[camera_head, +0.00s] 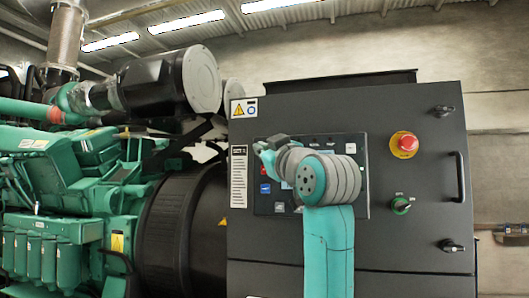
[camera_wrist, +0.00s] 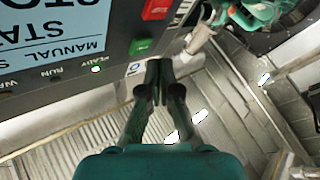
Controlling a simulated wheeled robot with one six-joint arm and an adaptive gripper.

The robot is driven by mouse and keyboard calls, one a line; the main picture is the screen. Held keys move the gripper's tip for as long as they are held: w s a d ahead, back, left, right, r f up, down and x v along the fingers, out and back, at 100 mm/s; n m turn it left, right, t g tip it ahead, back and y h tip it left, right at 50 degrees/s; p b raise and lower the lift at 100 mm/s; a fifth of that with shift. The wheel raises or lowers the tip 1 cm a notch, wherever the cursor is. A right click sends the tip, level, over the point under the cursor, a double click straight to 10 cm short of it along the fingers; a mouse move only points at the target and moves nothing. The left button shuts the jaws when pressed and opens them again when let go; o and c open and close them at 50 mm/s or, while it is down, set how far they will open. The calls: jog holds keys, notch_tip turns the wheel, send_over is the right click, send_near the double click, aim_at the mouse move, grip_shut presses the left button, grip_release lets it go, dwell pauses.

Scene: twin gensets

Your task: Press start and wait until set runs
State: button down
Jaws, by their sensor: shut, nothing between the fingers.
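The control panel shows in the head view (camera_head: 350,148) on the dark cabinet, largely hidden behind my arm. In the wrist view the panel is upside down. It has a green button (camera_wrist: 141,46), a red button (camera_wrist: 157,9) and a pale display (camera_wrist: 50,35) with partly cut-off text including "MANUAL".
The cabinet door has a handle (camera_head: 459,177) and latches. The green engine (camera_head: 60,190) and black round housing (camera_head: 180,235) stand at left. Ribbed floor shows in the wrist view.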

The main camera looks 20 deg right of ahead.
jog(key=shift+w+d, duration=0.1)
dwell(0.6)
jog(key=shift+w+d, duration=0.15)
jog(key=shift+w, duration=0.1)
jog(key=shift+w+d, duration=0.3)
jog(key=shift+w, duration=0.05)
dwell(0.9)
jog(key=shift+s+a, duration=0.1)
jog(key=shift+a, duration=0.05)
jog(key=shift+s+a, duration=0.4)
jog(key=shift+s, duration=0.2)
jog(key=s+a, duration=0.3)
jog(key=s, duration=0.2)
jog(key=shift+a, duration=0.3)
jog(key=shift+w, duration=0.1)
dwell(0.8)
